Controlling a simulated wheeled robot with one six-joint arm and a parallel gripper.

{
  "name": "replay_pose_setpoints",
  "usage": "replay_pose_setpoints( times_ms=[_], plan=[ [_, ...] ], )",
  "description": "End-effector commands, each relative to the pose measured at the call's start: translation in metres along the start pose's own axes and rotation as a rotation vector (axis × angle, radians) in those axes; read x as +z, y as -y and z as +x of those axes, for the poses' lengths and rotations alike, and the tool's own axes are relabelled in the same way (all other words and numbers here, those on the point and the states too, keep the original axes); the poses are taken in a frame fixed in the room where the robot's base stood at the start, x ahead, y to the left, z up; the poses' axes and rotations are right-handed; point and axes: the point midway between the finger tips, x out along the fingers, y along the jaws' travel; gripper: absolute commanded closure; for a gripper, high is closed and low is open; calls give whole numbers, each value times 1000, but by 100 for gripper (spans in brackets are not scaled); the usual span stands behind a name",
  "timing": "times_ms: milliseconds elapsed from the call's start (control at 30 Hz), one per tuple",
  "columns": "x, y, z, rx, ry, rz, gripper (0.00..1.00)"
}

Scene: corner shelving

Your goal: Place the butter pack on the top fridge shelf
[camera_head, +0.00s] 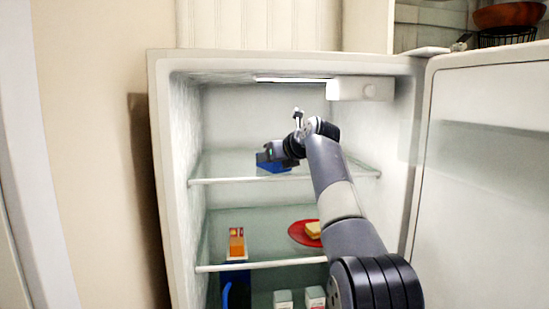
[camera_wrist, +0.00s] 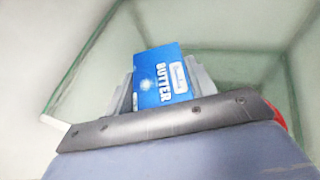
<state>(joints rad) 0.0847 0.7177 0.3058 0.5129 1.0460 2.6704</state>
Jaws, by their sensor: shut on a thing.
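The butter pack (camera_wrist: 162,78) is a blue box with white "BUTTER" lettering, seen between my gripper's fingers in the wrist view. My gripper (camera_wrist: 160,85) is shut on it. In the head view the blue pack (camera_head: 272,167) shows at my gripper (camera_head: 268,158), at the top glass fridge shelf (camera_head: 230,165), left of its middle. The pack looks low over the shelf or touching it; I cannot tell which. My gripper and wrist hide part of the pack from the head camera.
The fridge door (camera_head: 485,170) stands open at the right. A white box (camera_head: 360,89) hangs at the upper right. The top shelf looks otherwise clear.

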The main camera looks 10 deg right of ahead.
Motion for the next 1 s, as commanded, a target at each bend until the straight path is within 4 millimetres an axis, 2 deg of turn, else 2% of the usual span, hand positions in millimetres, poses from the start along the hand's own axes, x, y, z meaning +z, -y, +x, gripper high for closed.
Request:
replay_pose_setpoints(
  times_ms=[100, 133, 367, 700, 867, 1000],
  plan=[
    [-2, 0, 0, -1, 2, -1, 77],
    [-2, 0, 0, 0, 1, 0, 45],
    [-2, 0, 0, -1, 1, 0, 26],
    [1, 0, -2, -1, 1, 0, 26],
    [-1, 1, -24, -4, 3, -1, 26],
    [-1, 1, -53, -4, 4, 0, 26]
  ],
)
